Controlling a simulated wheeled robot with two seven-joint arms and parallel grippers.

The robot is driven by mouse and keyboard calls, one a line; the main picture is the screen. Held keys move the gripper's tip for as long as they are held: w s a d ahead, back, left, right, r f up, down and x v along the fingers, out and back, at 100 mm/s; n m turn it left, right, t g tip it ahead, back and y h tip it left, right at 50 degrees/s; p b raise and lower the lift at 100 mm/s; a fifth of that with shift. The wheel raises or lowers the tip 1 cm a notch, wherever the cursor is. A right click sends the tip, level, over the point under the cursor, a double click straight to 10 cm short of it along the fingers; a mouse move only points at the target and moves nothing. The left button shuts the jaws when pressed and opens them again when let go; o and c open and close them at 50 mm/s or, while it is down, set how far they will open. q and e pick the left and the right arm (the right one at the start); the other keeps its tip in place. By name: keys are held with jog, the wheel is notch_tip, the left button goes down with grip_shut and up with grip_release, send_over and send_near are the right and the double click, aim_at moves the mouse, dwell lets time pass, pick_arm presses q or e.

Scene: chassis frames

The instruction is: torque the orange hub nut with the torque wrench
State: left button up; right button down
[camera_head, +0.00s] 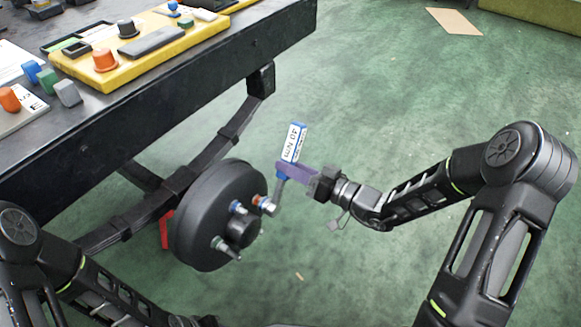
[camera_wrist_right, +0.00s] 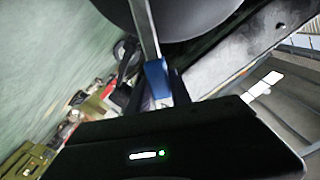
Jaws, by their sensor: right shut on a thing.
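The torque wrench (camera_head: 295,142) has a blue handle with a white label reading 40 Nm. My right gripper (camera_head: 287,171) is shut on it, and the handle sticks up above the fingers. Its grey shaft runs down to a silver socket (camera_head: 269,206) at the orange hub nut (camera_head: 258,200) on the black wheel hub (camera_head: 200,205). The socket covers part of the nut; I cannot tell how fully it is seated. In the right wrist view the wrench's grey shaft (camera_wrist_right: 145,30) and blue part (camera_wrist_right: 157,78) show past the gripper. My left gripper is out of view; only its arm shows at lower left.
A blue nut (camera_head: 237,207) and a green nut (camera_head: 219,243) sit on the same hub. The black bench (camera_head: 190,95) at upper left holds a yellow tray (camera_head: 125,72) and several coloured pieces. The green floor to the right of the hub is mostly clear.

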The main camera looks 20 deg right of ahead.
jog(key=shift+r+b, duration=0.1)
jog(key=shift+b, duration=0.25)
dwell(0.7)
jog(key=shift+w+a+b, duration=0.3)
jog(key=shift+w+b, duration=0.05)
jog(key=shift+b, duration=0.05)
dwell(0.9)
jog(key=shift+w+a+b, duration=0.3)
jog(key=shift+w+b, duration=0.1)
jog(key=shift+b, duration=0.5)
dwell(1.4)
jog(key=shift+w+d+f+m, duration=0.8)
jog(key=shift+d+f+m, duration=0.1)
jog(key=shift+m, duration=0.4)
jog(key=shift+f, duration=0.1)
jog(key=shift+w+d+f+m, duration=0.25)
jog(key=shift+d+f+m, duration=0.15)
jog(key=shift+m, duration=0.3)
jog(key=shift+a, duration=0.1)
